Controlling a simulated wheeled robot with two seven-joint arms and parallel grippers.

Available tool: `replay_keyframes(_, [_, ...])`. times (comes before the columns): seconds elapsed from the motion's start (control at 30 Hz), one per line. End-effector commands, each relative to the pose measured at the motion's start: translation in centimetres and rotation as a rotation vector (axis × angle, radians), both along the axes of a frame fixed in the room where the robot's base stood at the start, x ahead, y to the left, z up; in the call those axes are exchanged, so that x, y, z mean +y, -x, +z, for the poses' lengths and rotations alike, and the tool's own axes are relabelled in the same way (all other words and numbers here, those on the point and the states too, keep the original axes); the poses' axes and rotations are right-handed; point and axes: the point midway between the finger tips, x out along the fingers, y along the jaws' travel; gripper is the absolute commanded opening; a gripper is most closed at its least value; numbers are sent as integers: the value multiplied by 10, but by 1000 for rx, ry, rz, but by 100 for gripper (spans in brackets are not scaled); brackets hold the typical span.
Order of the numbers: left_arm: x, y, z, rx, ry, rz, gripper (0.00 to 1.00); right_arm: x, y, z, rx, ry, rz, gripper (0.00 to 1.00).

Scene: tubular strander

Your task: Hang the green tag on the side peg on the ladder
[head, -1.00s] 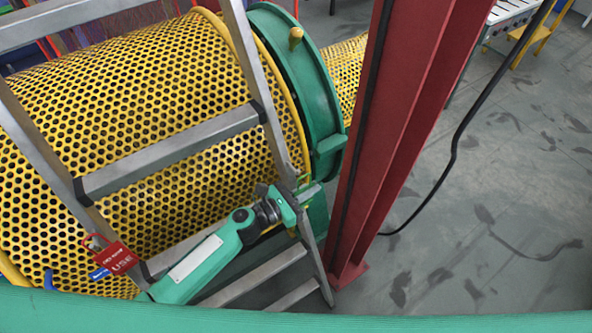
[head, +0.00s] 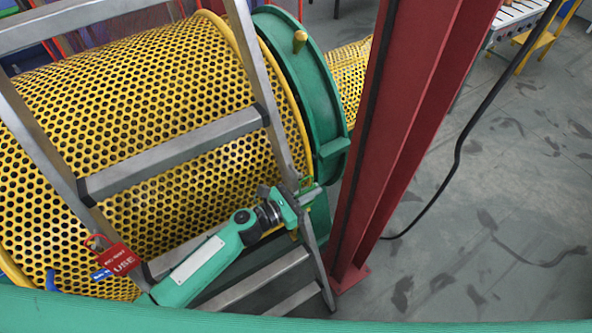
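The grey metal ladder (head: 175,153) leans in front of the yellow perforated drum. My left gripper (head: 311,194) is at the ladder's right rail, low down, its fingers pointing right. A small green and yellow piece (head: 306,183), which may be the green tag, shows just above the fingers against the rail. It is too small to tell whether the fingers hold it or whether it hangs on a peg. The side peg cannot be made out. A red tag (head: 122,259) and a blue tag (head: 101,274) hang at the left rail. My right gripper is not in view.
The yellow perforated drum (head: 150,90) with a green end ring (head: 300,70) stands right behind the ladder. A red steel column (head: 400,130) rises close to the right of my gripper. A black cable (head: 455,165) hangs beyond it. The floor at right is open.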

Motion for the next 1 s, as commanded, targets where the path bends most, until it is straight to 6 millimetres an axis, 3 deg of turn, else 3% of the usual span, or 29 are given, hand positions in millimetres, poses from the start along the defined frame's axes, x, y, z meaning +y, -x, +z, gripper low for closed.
replay_keyframes(1.0, [24,-34,-5,-2,-1,1,0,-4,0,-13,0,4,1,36])
